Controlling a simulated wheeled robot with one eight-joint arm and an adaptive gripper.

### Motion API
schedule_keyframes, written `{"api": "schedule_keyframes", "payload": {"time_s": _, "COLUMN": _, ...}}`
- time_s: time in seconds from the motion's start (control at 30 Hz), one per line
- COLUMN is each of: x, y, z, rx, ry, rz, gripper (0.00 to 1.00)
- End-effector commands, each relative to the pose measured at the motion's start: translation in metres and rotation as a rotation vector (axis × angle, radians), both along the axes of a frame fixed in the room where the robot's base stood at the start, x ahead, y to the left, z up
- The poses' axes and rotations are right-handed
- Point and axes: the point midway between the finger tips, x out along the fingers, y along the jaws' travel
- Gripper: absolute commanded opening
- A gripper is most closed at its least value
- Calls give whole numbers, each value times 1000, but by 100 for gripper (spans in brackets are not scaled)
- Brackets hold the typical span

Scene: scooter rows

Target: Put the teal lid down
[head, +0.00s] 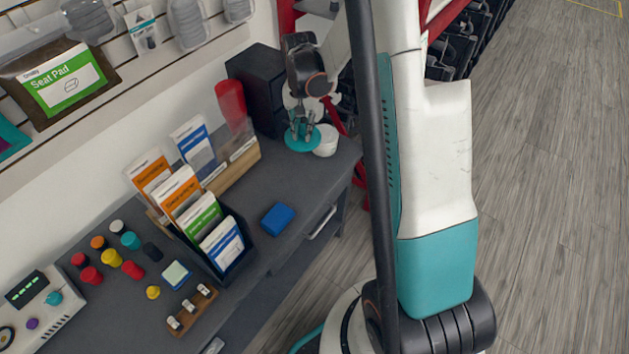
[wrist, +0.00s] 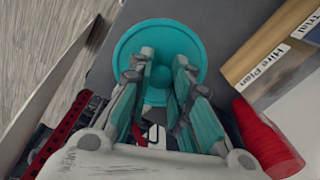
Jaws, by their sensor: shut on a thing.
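The teal lid (head: 297,146) is a round disc at the far end of the dark grey desk in the head view. In the wrist view the lid (wrist: 128,50) faces me with its round knob between the fingers. My gripper (head: 301,133) points down over the lid and is shut on it; its teal-padded fingers also show in the wrist view (wrist: 163,62). The lid looks level and very near the desk top, but I cannot tell whether it touches. A white round tub (head: 327,141) stands just right of the lid in the head view.
A black box (head: 257,88) and a red cup stack (head: 231,105) stand behind the lid. A wooden card holder (head: 240,160) is to the left. A blue block (head: 277,217) lies nearer on the desk (head: 300,185), with bare surface between it and the lid.

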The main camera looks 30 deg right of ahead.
Motion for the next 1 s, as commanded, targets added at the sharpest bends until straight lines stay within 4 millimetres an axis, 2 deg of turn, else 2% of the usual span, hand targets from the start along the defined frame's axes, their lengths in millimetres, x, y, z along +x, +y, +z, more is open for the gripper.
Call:
{"api": "schedule_keyframes", "payload": {"time_s": 0.5, "x": 1, "y": 0, "z": -122, "rx": 0, "ry": 0, "rz": 0, "gripper": 6}}
{"api": "schedule_keyframes", "payload": {"time_s": 0.63, "x": 0, "y": 0, "z": -143, "rx": 0, "ry": 0, "rz": 0, "gripper": 6}}
{"api": "schedule_keyframes", "payload": {"time_s": 0.87, "x": 0, "y": 0, "z": -156, "rx": 0, "ry": 0, "rz": 0, "gripper": 6}}
{"api": "schedule_keyframes", "payload": {"time_s": 1.0, "x": 0, "y": 0, "z": -174, "rx": 0, "ry": 0, "rz": 0, "gripper": 6}}
